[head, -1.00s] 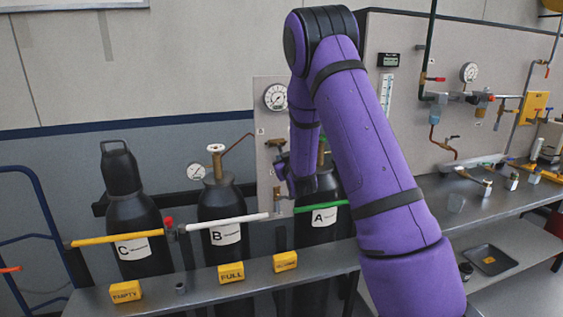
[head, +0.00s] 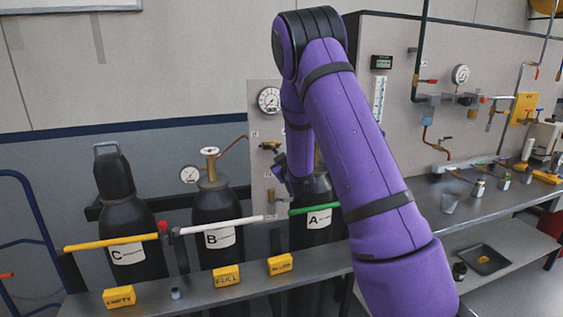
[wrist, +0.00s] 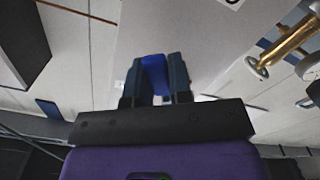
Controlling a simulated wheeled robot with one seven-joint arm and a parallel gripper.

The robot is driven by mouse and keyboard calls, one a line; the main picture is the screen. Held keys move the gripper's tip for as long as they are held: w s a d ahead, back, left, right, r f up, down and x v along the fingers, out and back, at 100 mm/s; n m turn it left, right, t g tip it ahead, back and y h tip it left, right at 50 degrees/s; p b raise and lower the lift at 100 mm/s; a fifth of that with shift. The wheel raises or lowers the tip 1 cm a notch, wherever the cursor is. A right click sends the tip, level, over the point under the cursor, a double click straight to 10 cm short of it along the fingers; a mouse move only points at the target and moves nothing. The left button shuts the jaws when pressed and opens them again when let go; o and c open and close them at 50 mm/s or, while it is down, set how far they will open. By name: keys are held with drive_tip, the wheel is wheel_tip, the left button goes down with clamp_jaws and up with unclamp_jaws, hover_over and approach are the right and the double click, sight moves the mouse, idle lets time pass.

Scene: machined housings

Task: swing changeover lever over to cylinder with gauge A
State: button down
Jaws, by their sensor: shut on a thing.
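The changeover panel (head: 255,125) stands behind the cylinders, with a round gauge (head: 268,100) near its top and brass fittings (head: 270,146) below. My gripper (head: 282,172) is at the panel's right side, partly hidden by my own arm in the head view. In the wrist view my gripper (wrist: 155,88) is shut on a blue handle (wrist: 155,70), apparently the changeover lever, in front of the pale panel. The lever's pivot is hidden. Cylinder A (head: 319,219) stands right of the panel, its upper part mostly behind my arm. Cylinder B (head: 218,206) stands to the left.
Cylinder C (head: 122,205) stands further left. Yellow, white and green bars (head: 110,243) cross in front of the cylinders. Yellow blocks (head: 227,276) sit on the front shelf. A brass fitting (wrist: 290,50) is at right in the wrist view. A bench with small vessels is at right.

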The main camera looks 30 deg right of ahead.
drive_tip(key=c, duration=1)
unclamp_jaws()
drive_tip(key=v, duration=1.1)
drive_tip(key=shift+w, duration=0.1)
